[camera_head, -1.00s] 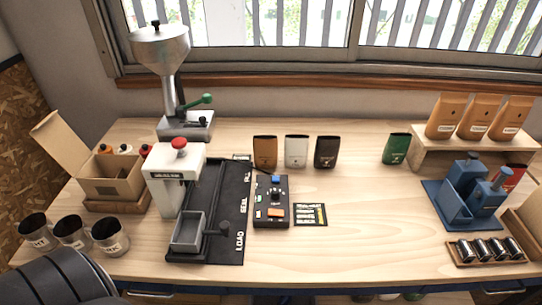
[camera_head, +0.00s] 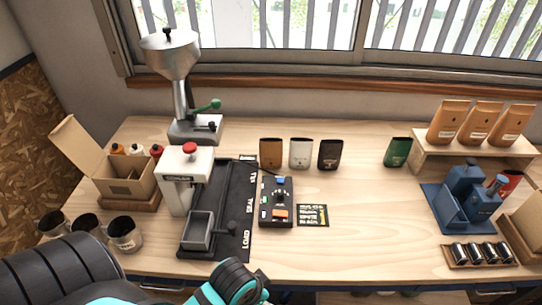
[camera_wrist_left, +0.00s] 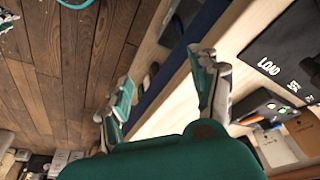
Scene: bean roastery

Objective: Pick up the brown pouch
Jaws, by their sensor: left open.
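The brown pouch (camera_head: 271,153) stands upright at the back of the bench, left of a white pouch (camera_head: 300,153) and a black pouch (camera_head: 330,154). Nothing covers it in the head view. My left gripper (camera_wrist_left: 160,75) is open and empty in the left wrist view, its two fingers spread wide. It is at the bench's front edge, with floor and bench behind it, well apart from the pouch. In the head view my left arm shows low in the picture; its fingers are not visible there. My right gripper is not identifiable in either view.
A black mat (camera_head: 238,215) with a sealing machine (camera_head: 187,180) and a control box (camera_head: 276,203) lie in front of the pouches. A green pouch (camera_head: 398,152) stands further right. Orange pouches sit on a wooden riser (camera_head: 425,152). The bench's right-middle (camera_head: 365,220) is clear.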

